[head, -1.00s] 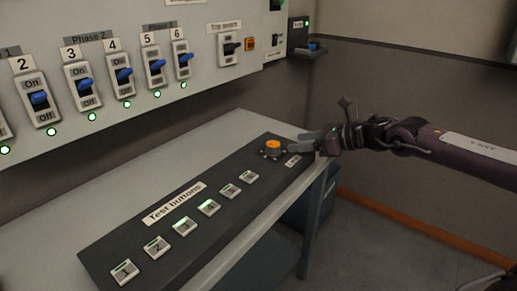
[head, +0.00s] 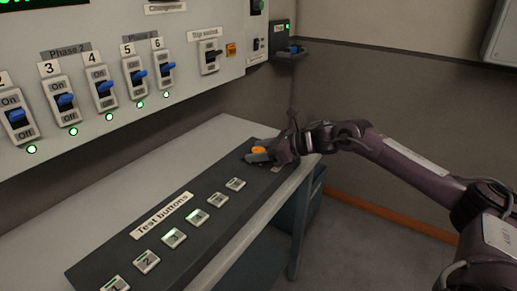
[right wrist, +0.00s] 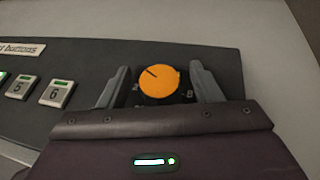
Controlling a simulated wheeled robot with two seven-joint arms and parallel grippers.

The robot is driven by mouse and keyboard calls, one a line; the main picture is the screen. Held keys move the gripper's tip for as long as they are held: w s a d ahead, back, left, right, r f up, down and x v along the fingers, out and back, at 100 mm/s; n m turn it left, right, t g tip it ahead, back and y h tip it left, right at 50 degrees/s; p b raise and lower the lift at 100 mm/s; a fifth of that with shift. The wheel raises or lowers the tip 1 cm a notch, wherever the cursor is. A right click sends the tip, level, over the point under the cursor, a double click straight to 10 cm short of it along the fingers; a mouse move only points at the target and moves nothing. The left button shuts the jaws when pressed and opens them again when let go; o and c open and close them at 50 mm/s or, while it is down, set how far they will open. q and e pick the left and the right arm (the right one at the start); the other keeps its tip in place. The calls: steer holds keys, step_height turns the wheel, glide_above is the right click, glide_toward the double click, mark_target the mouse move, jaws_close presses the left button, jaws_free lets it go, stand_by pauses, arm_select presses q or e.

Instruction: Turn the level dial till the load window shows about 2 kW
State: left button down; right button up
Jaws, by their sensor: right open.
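The level dial, an orange round knob (head: 259,150), sits at the far right end of the dark button panel (head: 222,212). In the right wrist view the dial (right wrist: 161,84) has a dark pointer line toward its upper left. My right gripper (head: 256,154) is open at the dial, and in the right wrist view its two fingers (right wrist: 158,72) stand on either side of it with a gap at each. A green display (head: 16,3) is cut off at the top left, so its reading cannot be told. My left gripper is not in view.
Numbered test buttons (head: 197,216) run along the panel, left of the dial. A wall board (head: 200,25) with blue breaker switches (head: 138,73) stands behind the grey table (head: 215,132). A small shelf box (head: 290,48) is on the back wall.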

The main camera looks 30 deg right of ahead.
steer(key=shift+w+a+f, duration=0.1)
steer(key=shift+w+a, duration=0.05)
steer(key=c, duration=1)
